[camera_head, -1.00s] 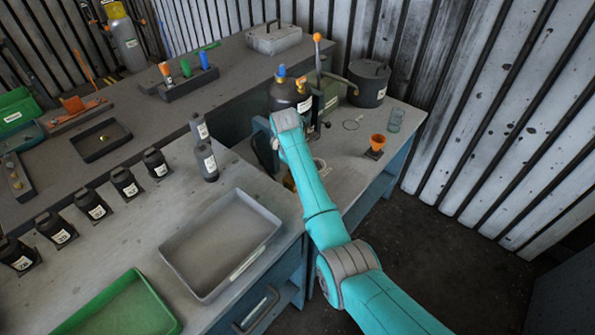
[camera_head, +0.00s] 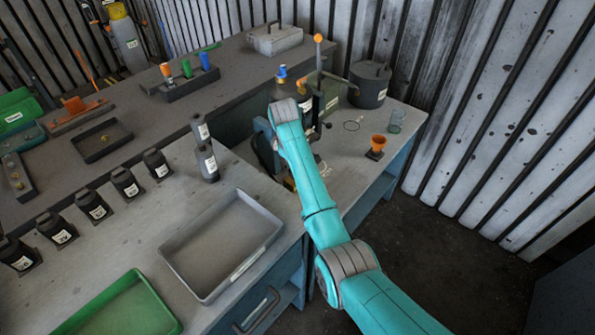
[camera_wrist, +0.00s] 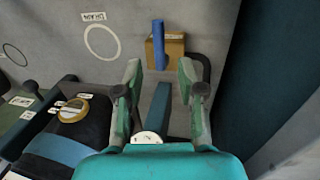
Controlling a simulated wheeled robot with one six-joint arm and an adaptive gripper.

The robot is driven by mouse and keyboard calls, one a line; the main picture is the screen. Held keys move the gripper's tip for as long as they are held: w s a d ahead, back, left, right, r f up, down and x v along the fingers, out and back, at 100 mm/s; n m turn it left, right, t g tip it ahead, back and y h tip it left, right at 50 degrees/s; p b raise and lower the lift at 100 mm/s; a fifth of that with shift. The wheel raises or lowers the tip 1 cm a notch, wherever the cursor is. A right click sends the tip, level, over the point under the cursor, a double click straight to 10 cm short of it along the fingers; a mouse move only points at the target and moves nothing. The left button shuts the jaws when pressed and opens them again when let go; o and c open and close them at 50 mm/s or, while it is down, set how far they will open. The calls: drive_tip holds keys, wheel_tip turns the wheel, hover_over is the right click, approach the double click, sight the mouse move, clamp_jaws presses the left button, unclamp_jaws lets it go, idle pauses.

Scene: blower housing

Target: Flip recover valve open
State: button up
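In the wrist view a blue lever (camera_wrist: 158,44) stands on a brass-coloured block (camera_wrist: 174,46) and points up the picture. It looks like a valve handle, but I cannot read a label naming it recover. My gripper (camera_wrist: 160,70) is open, with one finger on each side of the lever's lower end in the picture. I cannot tell whether it touches the lever.
A dark vessel (camera_wrist: 60,125) with a yellow ring is left of my gripper. A white ring labelled DRAIN (camera_wrist: 101,42) is marked on the surface. A grey tray (camera_head: 270,224) lies on the front bench.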

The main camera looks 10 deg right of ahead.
wheel_tip(320, 180, up, 8)
drive_tip(key=a, duration=0.1)
drive_tip(key=shift+s+a+r, duration=0.2)
drive_tip(key=shift+s, duration=0.25)
drive_tip(key=shift+s, duration=0.1)
